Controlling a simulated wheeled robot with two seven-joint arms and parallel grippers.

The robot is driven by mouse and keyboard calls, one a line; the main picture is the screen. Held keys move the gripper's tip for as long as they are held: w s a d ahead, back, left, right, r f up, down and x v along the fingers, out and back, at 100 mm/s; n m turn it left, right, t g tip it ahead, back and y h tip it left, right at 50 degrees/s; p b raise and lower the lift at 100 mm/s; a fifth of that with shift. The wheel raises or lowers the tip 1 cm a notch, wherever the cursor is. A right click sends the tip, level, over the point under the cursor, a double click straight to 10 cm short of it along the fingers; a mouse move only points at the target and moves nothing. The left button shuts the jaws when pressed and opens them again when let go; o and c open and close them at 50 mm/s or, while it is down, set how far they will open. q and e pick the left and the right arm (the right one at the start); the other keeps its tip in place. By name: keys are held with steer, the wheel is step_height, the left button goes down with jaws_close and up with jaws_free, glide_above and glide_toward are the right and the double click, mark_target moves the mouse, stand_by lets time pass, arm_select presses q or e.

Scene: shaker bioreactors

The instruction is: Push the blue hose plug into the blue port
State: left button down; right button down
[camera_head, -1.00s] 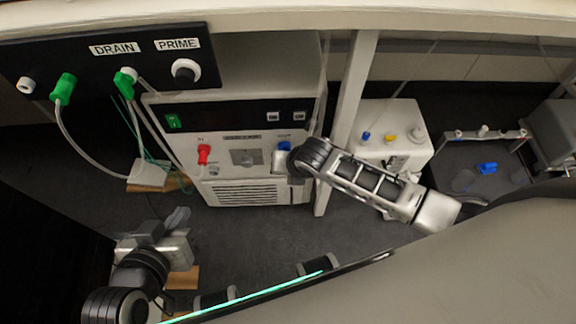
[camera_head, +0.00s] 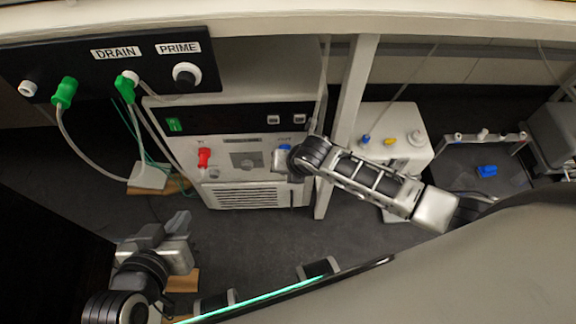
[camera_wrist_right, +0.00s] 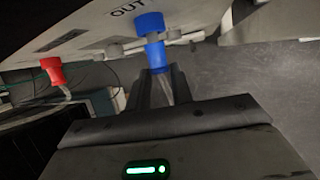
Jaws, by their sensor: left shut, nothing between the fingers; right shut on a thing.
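The blue hose plug (camera_wrist_right: 155,56) is in the tips of my right gripper (camera_wrist_right: 158,80), which is shut on it. Above it in the right wrist view, a wider blue cylinder (camera_wrist_right: 149,22) sits beside the OUT label; I take it for the blue port. In the head view my right gripper (camera_head: 281,160) is at the machine's front panel and hides most of the blue parts (camera_head: 284,148). My left gripper (camera_head: 178,238) is low at the left, shut, empty, away from the panel.
A red plug (camera_head: 204,157) with a hose is on the same panel, left of the blue port. Green hose plugs (camera_head: 64,92) hang from the DRAIN panel above left. A table leg (camera_head: 350,110) stands right of the machine, near my right arm. A white box (camera_head: 395,135) is beyond it.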

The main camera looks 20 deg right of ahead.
arm_select(q)
steer(key=shift+r+p, duration=0.3)
steer(key=shift+r, duration=0.1)
stand_by(0.3)
steer(key=shift+f, duration=0.1)
arm_select(e)
steer(key=shift+w+d, duration=0.2)
steer(key=shift+w, duration=0.4)
steer(key=c, duration=1.1)
jaws_free()
steer(key=shift+c, duration=0.2)
arm_select(q)
step_height(320, 180, up, 8)
steer(key=a+t+p, duration=0.1)
steer(key=p, duration=0.4)
steer(key=shift+s+a+f+y+p, duration=0.25)
steer(key=shift+s+a+y+p, duration=0.05)
steer(key=shift+a+p, duration=0.1)
arm_select(e)
steer(key=v, duration=1.6)
